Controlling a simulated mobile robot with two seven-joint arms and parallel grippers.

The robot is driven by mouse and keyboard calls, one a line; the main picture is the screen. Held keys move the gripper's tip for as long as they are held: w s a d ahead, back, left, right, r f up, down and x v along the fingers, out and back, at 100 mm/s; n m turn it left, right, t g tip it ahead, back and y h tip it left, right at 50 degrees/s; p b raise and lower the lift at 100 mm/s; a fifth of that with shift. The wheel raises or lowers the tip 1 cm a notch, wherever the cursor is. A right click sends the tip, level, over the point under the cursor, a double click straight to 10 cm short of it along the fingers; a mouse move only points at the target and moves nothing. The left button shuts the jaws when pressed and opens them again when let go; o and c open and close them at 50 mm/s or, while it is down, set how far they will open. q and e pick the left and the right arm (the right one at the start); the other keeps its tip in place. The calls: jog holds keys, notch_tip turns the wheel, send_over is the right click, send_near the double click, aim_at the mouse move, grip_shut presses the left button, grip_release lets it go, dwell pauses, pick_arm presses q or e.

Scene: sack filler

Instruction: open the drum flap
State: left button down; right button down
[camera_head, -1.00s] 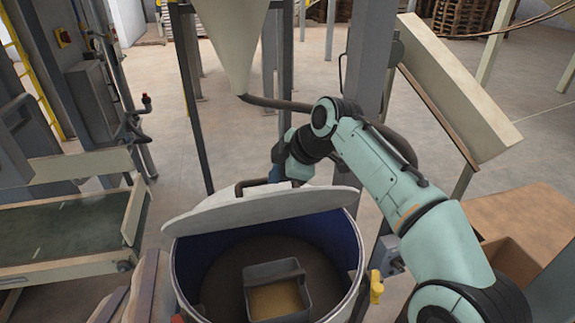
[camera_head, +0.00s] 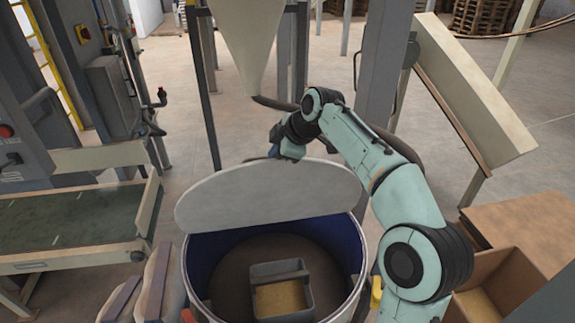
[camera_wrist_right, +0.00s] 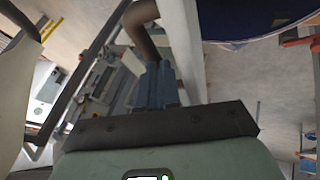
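The drum flap (camera_head: 268,197) is a pale grey half-disc lid. It is tilted up steeply above the drum (camera_head: 205,262), whose blue inner wall and dark inside show. My right gripper (camera_head: 274,151) is behind the flap's upper edge, partly hidden by it. In the right wrist view, the blue fingers (camera_wrist_right: 157,88) are closed around the flap's brown bar handle (camera_wrist_right: 142,28), beside the flap's pale edge (camera_wrist_right: 184,45). My left gripper is not in view.
A grey scoop bin (camera_head: 262,270) with yellow grain is inside the drum. A pale hopper cone (camera_head: 246,45) hangs behind the flap. A conveyor (camera_head: 75,220) is on the left, a cardboard box (camera_head: 500,270) on the right, and a post (camera_head: 380,60) behind my right arm.

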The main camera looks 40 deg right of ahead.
jog(key=shift+w+d+f, duration=0.1)
jog(key=shift+w+d, duration=0.3)
jog(key=shift+w, duration=0.3)
jog(key=shift+w+d+r, duration=0.1)
jog(key=shift+w+d, duration=0.3)
jog(key=shift+w, duration=0.25)
jog(key=shift+w+d+f, duration=0.1)
jog(key=shift+w+d, duration=0.3)
jog(key=shift+w, duration=0.3)
jog(key=v, duration=1.4)
jog(key=shift+w, duration=0.15)
jog(key=shift+a, duration=0.1)
